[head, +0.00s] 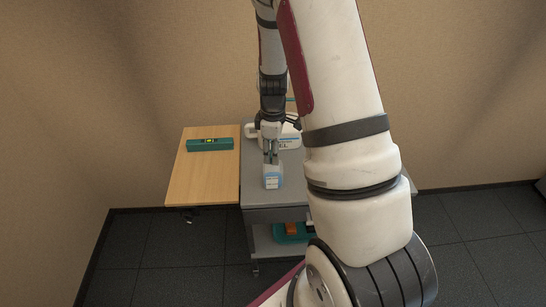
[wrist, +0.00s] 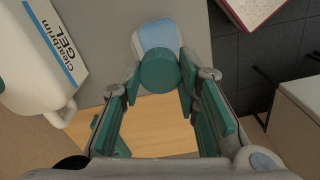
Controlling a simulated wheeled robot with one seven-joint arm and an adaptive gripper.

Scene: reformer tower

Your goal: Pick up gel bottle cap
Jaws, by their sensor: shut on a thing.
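The green round cap (wrist: 158,70) sits on top of a small white bottle with a blue label (wrist: 155,33). The bottle (head: 272,181) stands upright near the front left of the grey cart top. My gripper (head: 271,158) points down over the bottle. In the wrist view my gripper (wrist: 161,80) has a green-padded finger on each side of the cap and is shut on it. In the head view the cap is mostly hidden by the fingers.
A large white jug labelled Clearbrim GEL (wrist: 52,45) stands behind the bottle; it also shows in the head view (head: 288,141). A wooden side table (head: 200,180) on the left bears a green device (head: 210,144). My arm hides the cart's right side.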

